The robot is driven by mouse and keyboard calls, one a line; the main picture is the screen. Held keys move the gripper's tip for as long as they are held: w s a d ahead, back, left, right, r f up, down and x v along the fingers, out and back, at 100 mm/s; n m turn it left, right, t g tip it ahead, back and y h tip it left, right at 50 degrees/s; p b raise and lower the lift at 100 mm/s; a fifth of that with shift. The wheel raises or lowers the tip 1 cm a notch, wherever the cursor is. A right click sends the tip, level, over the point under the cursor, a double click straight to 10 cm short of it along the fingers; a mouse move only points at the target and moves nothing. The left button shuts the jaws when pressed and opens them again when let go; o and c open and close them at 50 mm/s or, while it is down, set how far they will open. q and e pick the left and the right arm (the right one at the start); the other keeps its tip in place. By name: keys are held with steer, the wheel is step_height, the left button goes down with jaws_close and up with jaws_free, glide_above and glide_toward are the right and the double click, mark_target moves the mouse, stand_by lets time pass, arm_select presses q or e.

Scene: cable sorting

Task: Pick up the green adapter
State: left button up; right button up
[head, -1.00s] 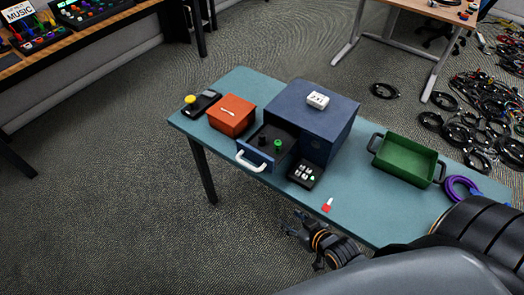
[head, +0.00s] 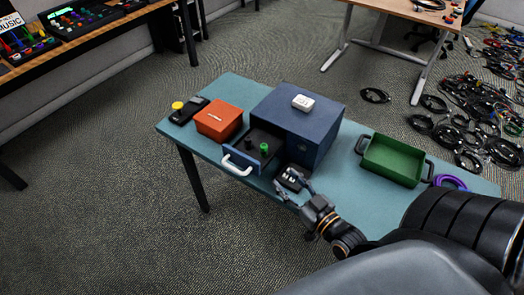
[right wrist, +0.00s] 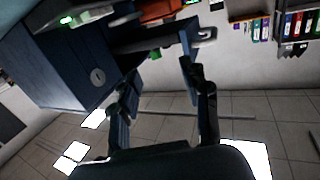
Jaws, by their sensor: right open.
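The green adapter (head: 264,148) stands in the open drawer (head: 237,161) of the dark blue cabinet (head: 317,127), beside a black adapter (head: 248,143). A small green piece, likely the same adapter (right wrist: 154,54), shows beyond the fingers in the right wrist view. My right gripper (head: 289,187) is open and empty. In the head view it is in front of the cabinet, right of the drawer and apart from the adapter. Its two spread fingers also show in the right wrist view (right wrist: 159,75). My left gripper is not in view.
An orange box (head: 218,119) stands left of the drawer. The drawer has a white handle (head: 236,168) sticking out in front. A green tray (head: 392,160) and a purple cable (head: 450,181) lie to the right.

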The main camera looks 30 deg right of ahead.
mark_target(266, 148)
steer(key=shift+t, duration=0.4)
steer(key=w, duration=0.2)
steer(key=w+r, duration=0.1)
steer(key=w, duration=0.5)
steer(key=shift+w+d+r+p, duration=0.15)
steer(key=shift+w+d+p, duration=0.1)
steer(key=shift+d+p, duration=0.15)
steer(key=shift+w+d+r+p, duration=0.1)
steer(key=shift+w+p, duration=0.15)
steer(key=shift+w, duration=1.1)
steer(key=shift+w+r+p, duration=0.1)
steer(key=shift+w+p, duration=0.15)
steer(key=shift+w, duration=1.1)
steer(key=shift+s, duration=0.1)
steer(key=shift+c, duration=0.2)
jaws_close()
